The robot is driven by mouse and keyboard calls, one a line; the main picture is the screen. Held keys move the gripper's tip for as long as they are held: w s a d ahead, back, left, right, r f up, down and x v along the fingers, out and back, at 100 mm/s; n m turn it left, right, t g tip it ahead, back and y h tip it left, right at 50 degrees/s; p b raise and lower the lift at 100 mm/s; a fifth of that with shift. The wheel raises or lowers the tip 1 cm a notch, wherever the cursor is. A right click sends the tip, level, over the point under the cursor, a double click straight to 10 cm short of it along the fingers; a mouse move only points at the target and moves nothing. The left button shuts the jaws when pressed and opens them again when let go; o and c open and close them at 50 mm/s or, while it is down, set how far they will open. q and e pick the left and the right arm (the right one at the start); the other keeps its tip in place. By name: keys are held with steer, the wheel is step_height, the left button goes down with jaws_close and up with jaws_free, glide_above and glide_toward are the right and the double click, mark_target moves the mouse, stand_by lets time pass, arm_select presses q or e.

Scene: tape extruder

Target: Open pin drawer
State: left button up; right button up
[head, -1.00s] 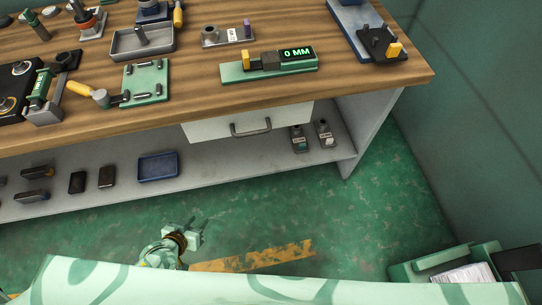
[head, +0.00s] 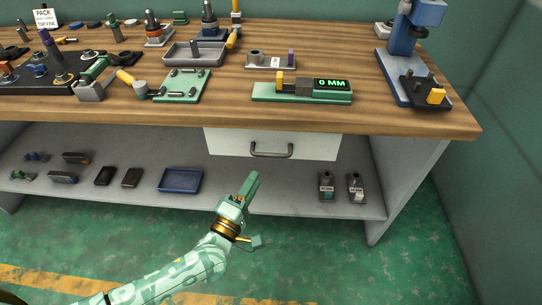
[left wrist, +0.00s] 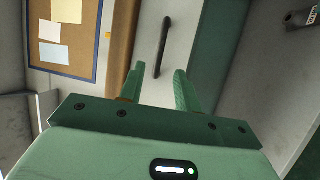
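The pin drawer (head: 225,142) is a white front under the workbench top, and it looks closed. Its dark bar handle (head: 271,155) is at the middle of the front. My left gripper (head: 252,182) is below and slightly left of the handle in the head view, with its fingers pointing up toward it. In the left wrist view, the two green fingers (left wrist: 158,80) are spread apart with nothing between them. The handle (left wrist: 162,47) shows beyond the fingertips, lined up with the gap, apart from them. My right gripper is not in view.
The wooden bench top (head: 225,105) overhangs the drawer and holds a green gauge (head: 300,92) reading 0 MM. The lower shelf (head: 290,185) holds a blue tray (head: 181,180) and two small grey holders (head: 326,186) at right. Green floor in front is open.

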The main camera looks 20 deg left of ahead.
mark_target(270, 155)
arm_select(q)
steer(key=b+x, duration=0.1)
steer(key=x, duration=0.8)
steer(key=shift+w+b, duration=0.35)
steer(key=shift+b, duration=0.05)
steer(key=shift+w, duration=0.2)
steer(key=shift+s, duration=0.1)
jaws_close()
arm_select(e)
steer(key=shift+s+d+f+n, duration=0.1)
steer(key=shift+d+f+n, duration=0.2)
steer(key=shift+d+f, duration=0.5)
